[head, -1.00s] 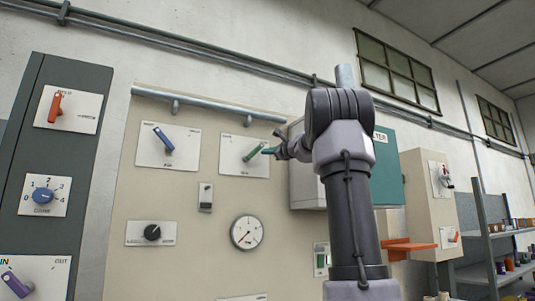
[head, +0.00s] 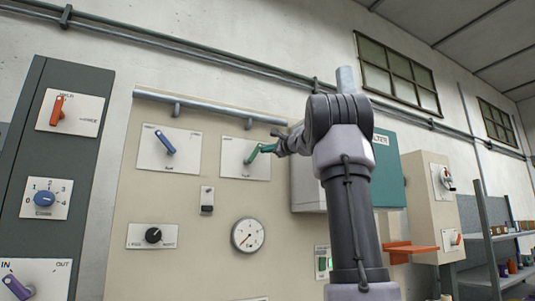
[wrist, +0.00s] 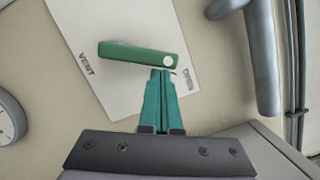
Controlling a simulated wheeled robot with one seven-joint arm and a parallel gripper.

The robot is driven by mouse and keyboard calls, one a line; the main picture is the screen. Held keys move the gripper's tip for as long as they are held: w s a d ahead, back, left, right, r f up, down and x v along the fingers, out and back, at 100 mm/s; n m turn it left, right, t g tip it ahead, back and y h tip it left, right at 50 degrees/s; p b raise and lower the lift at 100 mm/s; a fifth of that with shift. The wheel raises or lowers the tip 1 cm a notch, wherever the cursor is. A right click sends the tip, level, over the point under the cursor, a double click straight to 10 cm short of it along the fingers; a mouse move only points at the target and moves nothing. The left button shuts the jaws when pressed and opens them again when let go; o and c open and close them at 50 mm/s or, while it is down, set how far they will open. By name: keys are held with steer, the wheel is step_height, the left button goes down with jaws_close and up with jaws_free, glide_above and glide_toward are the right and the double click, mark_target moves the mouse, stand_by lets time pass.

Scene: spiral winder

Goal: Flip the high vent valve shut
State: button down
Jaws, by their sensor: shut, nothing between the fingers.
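The vent valve is a green lever (head: 254,154) on a white plate (head: 236,170), high on the beige panel. In the head view it slants up to the right, its upper end beside my gripper (head: 268,148). In the wrist view the green lever (wrist: 138,54) lies across the plate (wrist: 110,90), with a pale round mark at its right end. "VENT" is printed to the left and "OPEN" to the right. My gripper's teal fingers (wrist: 161,74) are shut and empty, with their tips at or just below the lever's right end. Contact cannot be told.
A pale pipe (head: 205,110) runs along the panel's top, above the plate. A blue lever (head: 165,142) is to the left, a small switch (head: 207,201) and a gauge (head: 248,235) below. A grey-and-teal box (head: 390,172) stands right, behind my arm.

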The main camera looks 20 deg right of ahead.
steer(key=a+r+n, duration=0.1)
steer(key=n, duration=0.1)
steer(key=n+g, duration=0.1)
steer(key=n, duration=0.1)
steer(key=shift+a+r, duration=0.35)
steer(key=shift+s+a+r+n+g+h, duration=0.1)
steer(key=shift+a+n+g+h, duration=0.2)
steer(key=shift+a+n, duration=1.1)
steer(key=shift+a+r+n+g+h, duration=0.1)
steer(key=shift+a+n+g+h, duration=0.2)
steer(key=shift+a+n, duration=1)
steer(key=shift+s+a+r+n+g+h, duration=0.15)
steer(key=shift+a+n+g, duration=0.35)
steer(key=shift+n, duration=1.7)
steer(key=shift+w+f+h, duration=0.1)
steer(key=shift+h, duration=0.15)
